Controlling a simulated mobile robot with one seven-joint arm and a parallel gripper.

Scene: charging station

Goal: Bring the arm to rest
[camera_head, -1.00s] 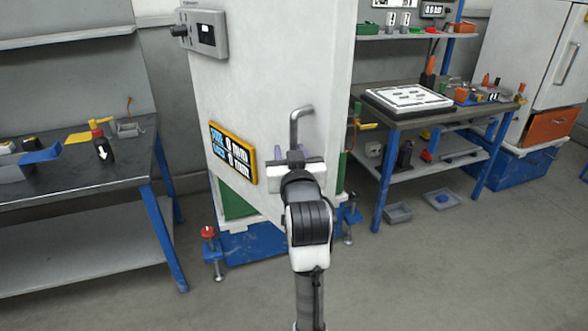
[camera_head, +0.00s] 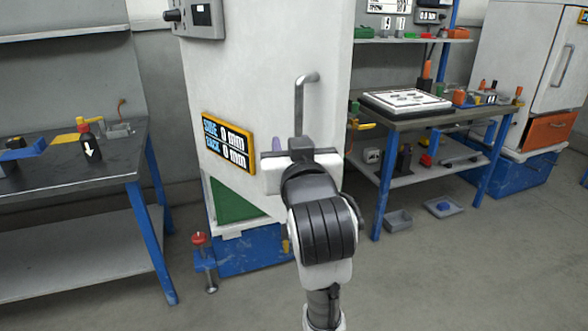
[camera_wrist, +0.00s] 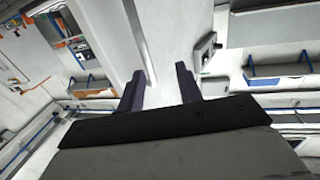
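My arm rises from the bottom of the head view to the front of a white cabinet (camera_head: 255,75). My gripper (camera_head: 290,146) is in front of the cabinet door, by the lower part of its upright grey handle (camera_head: 299,100). In the wrist view, the two dark fingers of my gripper (camera_wrist: 159,76) stand apart with a gap between them. A long grey bar (camera_wrist: 140,40) runs toward that gap; I cannot tell whether it touches a finger. The handle's lower end is hidden behind my gripper in the head view.
A workbench (camera_head: 75,185) with bottles and tools stands at left. Another bench (camera_head: 420,119) with a framed white board stands at right, before a white cabinet with an orange drawer (camera_head: 548,131). A red-topped post (camera_head: 199,240) is at the cabinet's foot. Floor at lower right is clear.

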